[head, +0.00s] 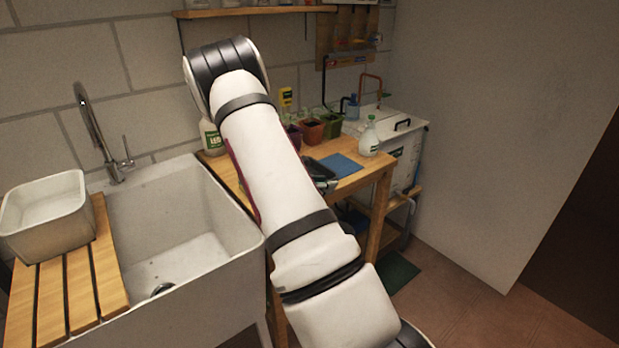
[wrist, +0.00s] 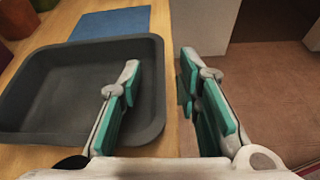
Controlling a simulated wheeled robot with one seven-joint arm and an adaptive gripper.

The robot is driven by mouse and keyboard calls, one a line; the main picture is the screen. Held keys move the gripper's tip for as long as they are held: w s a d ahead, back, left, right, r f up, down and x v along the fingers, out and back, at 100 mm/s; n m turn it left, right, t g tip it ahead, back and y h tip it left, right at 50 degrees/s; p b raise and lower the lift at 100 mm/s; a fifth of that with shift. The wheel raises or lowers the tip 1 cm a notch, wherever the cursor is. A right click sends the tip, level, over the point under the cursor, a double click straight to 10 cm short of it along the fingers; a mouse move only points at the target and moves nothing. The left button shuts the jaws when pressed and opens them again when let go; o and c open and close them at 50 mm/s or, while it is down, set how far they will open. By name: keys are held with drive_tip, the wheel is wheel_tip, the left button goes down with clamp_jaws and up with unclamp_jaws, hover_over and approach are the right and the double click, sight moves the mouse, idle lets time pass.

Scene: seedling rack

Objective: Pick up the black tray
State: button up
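The black tray (wrist: 62,92) is an empty, shallow dark grey-black tray on the wooden table, filling the left of the wrist view. In the head view only part of the tray (head: 318,170) shows beside my arm. My gripper (wrist: 160,70) is open, with green-padded fingers. Its left finger is over the inside of the tray and its right finger is outside, beyond the tray's right wall. The wall lies between the fingers, apart from the right one. The tray's near edge is partly hidden by the left finger and gripper body.
A blue mat (head: 342,165) lies behind the tray. The white sink (head: 170,225) is to the left. The table's edge is close to the tray's right side.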

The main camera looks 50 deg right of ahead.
clamp_jaws()
drive_tip(key=shift+r, duration=0.2)
drive_tip(key=shift+r, duration=1.5)
drive_tip(key=shift+s+a+r, duration=0.1)
drive_tip(key=s+a+r, duration=0.1)
drive_tip(key=s+a, duration=0.7)
drive_tip(key=s, duration=0.5)
drive_tip(key=shift+a+r+p, duration=0.2)
drive_tip(key=shift+a+p, duration=0.1)
idle(2.2)
